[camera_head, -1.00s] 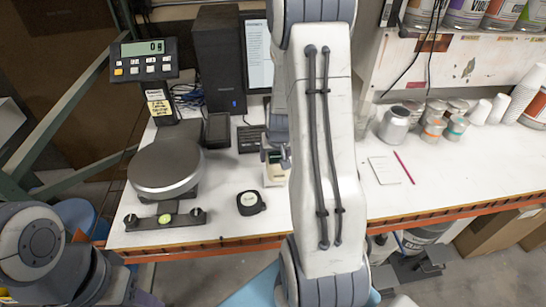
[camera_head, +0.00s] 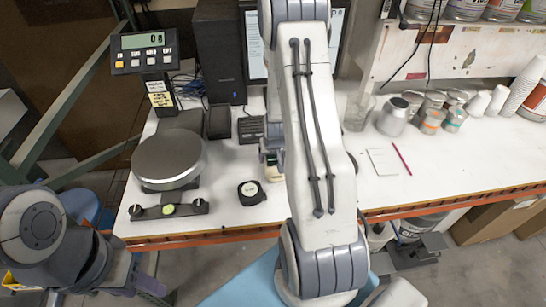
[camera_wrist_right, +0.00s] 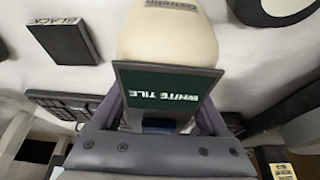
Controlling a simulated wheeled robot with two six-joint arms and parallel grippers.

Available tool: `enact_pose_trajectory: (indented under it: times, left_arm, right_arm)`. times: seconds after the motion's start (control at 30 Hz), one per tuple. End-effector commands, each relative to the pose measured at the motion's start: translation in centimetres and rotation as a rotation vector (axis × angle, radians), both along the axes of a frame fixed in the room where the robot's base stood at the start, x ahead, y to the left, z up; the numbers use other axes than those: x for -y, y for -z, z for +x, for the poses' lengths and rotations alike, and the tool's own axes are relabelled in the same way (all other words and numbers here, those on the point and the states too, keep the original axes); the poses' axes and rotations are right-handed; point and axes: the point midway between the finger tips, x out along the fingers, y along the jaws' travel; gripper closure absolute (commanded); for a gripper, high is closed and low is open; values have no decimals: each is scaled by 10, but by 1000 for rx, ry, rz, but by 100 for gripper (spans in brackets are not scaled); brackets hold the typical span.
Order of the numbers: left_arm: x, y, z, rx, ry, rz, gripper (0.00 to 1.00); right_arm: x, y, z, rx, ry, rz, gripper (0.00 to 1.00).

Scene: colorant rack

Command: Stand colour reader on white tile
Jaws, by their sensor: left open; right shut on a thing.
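The colour reader (camera_wrist_right: 165,38) is a cream, rounded body with a dark green screen that reads "WHITE TILE" and a blue button below. In the right wrist view my right gripper (camera_wrist_right: 165,112) is shut on it, with fingers on both sides. In the head view the reader (camera_head: 272,172) shows only partly, left of my right arm, over the white bench. A dark tile marked "BLACK" (camera_wrist_right: 62,42) lies nearby. My left gripper (camera_head: 150,283) is low at the left, open, away from the bench top.
A keyboard (camera_head: 250,130) lies behind. A glass beaker (camera_head: 358,112), metal cans (camera_head: 393,117), a notepad (camera_head: 383,161) and a red pencil (camera_head: 402,158) are on the right.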

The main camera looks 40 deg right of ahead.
Motion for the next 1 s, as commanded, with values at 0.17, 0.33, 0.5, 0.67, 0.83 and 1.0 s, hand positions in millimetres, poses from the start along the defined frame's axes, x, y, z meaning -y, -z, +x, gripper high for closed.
enact_pose_trajectory:
  times: [0.17, 0.33, 0.5, 0.67, 0.83, 1.0]
  left_arm:
    - [0, 2, 0, 0, 0, 0, 50]
    - [0, 1, 0, 0, 0, 0, 50]
    - [0, 0, 0, 0, 0, 0, 50]
    - [0, 4, 0, 0, 0, 0, 50]
    - [0, -7, 0, -1, 0, 1, 50]
    - [0, -24, 0, 0, 3, 0, 50]
  right_arm:
    - [0, 2, 0, -1, 0, 1, 0]
    - [0, 1, 0, -1, 0, 1, 0]
    - [-1, -8, -2, 1, 0, -1, 0]
    - [-6, -32, -10, 4, 0, -1, 0]
    - [-14, -72, -23, 3, 1, -1, 0]
    - [-20, -101, -33, 0, 0, 0, 0]
